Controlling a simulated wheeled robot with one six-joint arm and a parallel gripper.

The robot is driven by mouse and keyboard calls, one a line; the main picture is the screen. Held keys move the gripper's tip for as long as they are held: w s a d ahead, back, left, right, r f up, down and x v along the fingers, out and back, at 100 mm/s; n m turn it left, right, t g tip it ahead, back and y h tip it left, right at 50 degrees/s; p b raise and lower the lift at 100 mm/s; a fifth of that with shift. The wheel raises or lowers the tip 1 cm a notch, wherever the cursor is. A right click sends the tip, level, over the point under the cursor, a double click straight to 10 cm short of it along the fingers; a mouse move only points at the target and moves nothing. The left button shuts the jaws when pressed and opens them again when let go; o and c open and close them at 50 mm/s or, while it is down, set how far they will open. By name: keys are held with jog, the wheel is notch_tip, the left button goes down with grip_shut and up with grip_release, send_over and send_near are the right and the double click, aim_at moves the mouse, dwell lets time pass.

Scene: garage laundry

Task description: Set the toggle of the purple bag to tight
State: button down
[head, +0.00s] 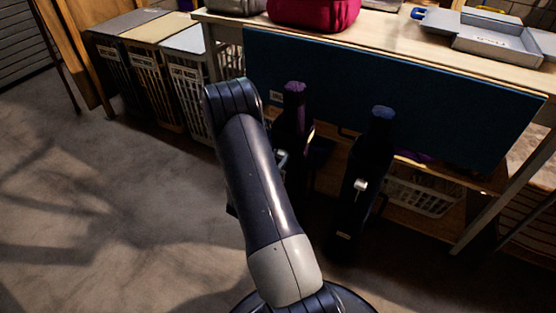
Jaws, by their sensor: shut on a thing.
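The purple bag (294,95) is a tall, narrow, dark bag with a purple top, standing upright in front of the blue panel, at the centre. My own arm link covers much of its left side and its lower part. A small pale piece (282,158), perhaps its toggle, shows at the edge of my arm; its setting cannot be read. My arm bends at the top and goes down behind its own near link, so my gripper is hidden and I cannot see what it touches.
A similar dark blue bag (381,125) with a pale toggle (360,185) stands to the right. Behind is a workbench (405,35) with a blue panel (450,110), a red bag (313,12) and a grey tray (497,40). Hampers (147,75) stand left. The left floor is clear.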

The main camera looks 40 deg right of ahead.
jog(key=shift+r, duration=0.1)
jog(key=c, duration=1)
grip_release()
jog(key=shift+c, duration=0.2)
jog(key=p+v, duration=0.1)
jog(key=v, duration=0.9)
jog(key=shift+s+a+p, duration=0.15)
jog(key=shift+a+p, duration=0.15)
jog(key=shift+a, duration=0.05)
jog(key=b+x, duration=0.1)
jog(key=x, duration=0.9)
jog(key=shift+d+b, duration=0.25)
jog(key=shift+b, duration=0.1)
jog(key=shift+w+d, duration=0.2)
jog(key=shift+a+f, duration=0.1)
jog(key=shift+f, duration=0.2)
